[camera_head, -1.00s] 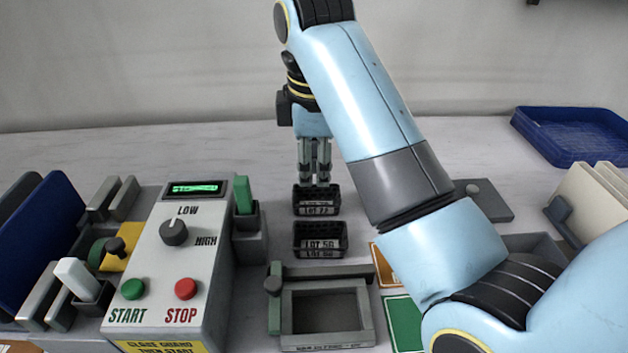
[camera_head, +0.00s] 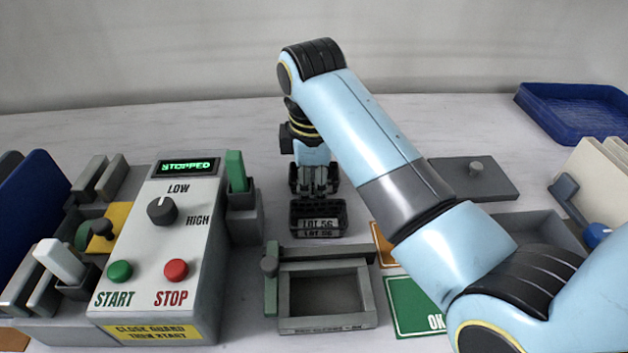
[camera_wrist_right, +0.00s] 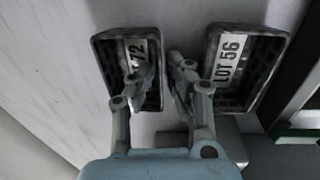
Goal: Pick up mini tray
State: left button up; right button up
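Two small black mini trays stand one behind the other. The front mini tray, labelled LOT 56 (camera_head: 318,222), also shows at the right in the right wrist view (camera_wrist_right: 262,62). The rear mini tray, its label ending in 72 (camera_wrist_right: 112,58), is mostly hidden behind my gripper in the head view. My right gripper (camera_head: 316,190) points down at the rear tray. In the right wrist view the fingers (camera_wrist_right: 161,62) are apart, one over the rear tray and one by the gap between the trays. Contact cannot be told. My left gripper is out of view.
A grey frame fixture (camera_head: 325,325) stands in front of the trays. The control box (camera_head: 140,250) stands left, its display reading STOPPED. A flat grey plate (camera_head: 445,172) lies right, with a blue tray (camera_head: 535,112) at the back right. My right arm crosses the middle.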

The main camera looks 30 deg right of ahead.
grip_shut()
jog(key=shift+r, duration=0.1)
